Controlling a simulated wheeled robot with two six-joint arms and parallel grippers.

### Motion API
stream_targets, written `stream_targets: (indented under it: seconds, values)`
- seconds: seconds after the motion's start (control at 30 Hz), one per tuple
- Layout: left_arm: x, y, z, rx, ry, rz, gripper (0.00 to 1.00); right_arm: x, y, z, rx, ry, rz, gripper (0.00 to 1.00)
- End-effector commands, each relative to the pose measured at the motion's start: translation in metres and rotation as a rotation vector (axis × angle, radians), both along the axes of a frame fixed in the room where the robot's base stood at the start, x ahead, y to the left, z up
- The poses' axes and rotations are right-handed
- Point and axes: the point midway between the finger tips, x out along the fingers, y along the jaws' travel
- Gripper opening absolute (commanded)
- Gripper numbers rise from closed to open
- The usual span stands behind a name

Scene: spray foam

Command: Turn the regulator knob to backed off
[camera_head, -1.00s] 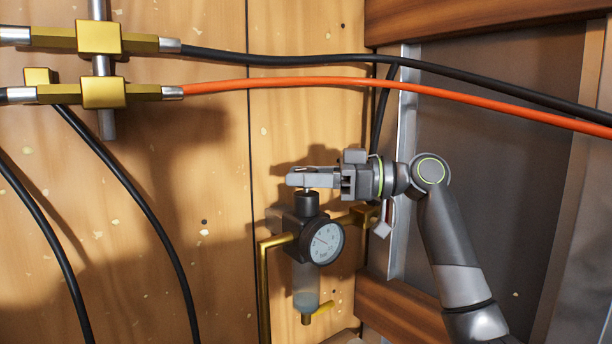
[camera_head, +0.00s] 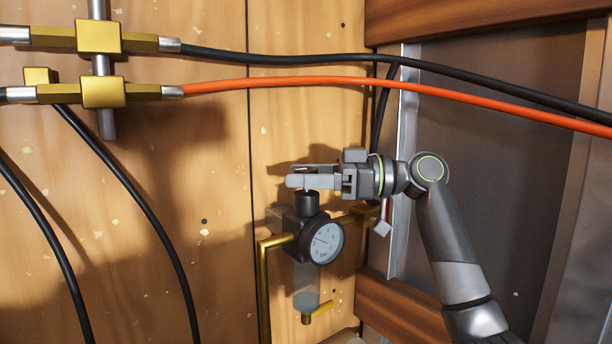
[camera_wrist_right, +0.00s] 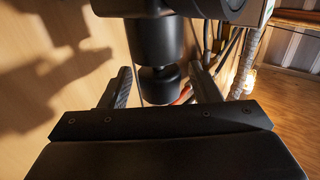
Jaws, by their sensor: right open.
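The regulator (camera_head: 303,228) is mounted on the wooden wall, with a round white-faced gauge (camera_head: 327,243) and a clear bowl below. Its dark knob (camera_head: 307,202) sits on top, under the fingers of my right gripper (camera_head: 303,178). That gripper reaches in level from the right. In the right wrist view the gripper (camera_wrist_right: 160,90) is open, with a small black cylindrical part (camera_wrist_right: 158,85) between its fingers and a gap on each side. A larger black cylinder hangs above it there. I cannot tell how far the knob is turned. My left gripper is out of view.
Brass pipes (camera_head: 263,290) join the regulator on both sides. An orange hose (camera_head: 330,82) and a black hose (camera_head: 300,59) cross above the gripper. Brass fittings (camera_head: 100,38) sit at upper left. A wooden beam (camera_head: 400,308) runs at lower right.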

Motion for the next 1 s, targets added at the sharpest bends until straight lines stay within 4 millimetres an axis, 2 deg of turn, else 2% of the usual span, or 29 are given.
stream_targets:
  seconds: [0.17,0.27,0.5,0.7,0.83,1.0]
  values:
    - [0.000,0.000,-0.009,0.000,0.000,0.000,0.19,0.000,-0.011,-0.003,-0.001,0.000,-0.003,0.57]
    - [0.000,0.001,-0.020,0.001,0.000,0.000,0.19,-0.001,-0.026,-0.005,-0.001,-0.002,-0.004,0.57]
    - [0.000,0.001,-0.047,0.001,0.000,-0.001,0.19,-0.003,-0.075,-0.005,-0.001,-0.001,-0.005,0.57]
    - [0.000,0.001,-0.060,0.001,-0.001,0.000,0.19,-0.005,-0.107,-0.003,-0.001,-0.001,-0.003,0.57]
    - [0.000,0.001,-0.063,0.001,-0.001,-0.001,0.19,-0.006,-0.117,-0.001,0.000,-0.001,-0.001,0.57]
    - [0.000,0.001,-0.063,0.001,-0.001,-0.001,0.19,-0.006,-0.120,0.000,0.000,-0.001,0.000,0.57]
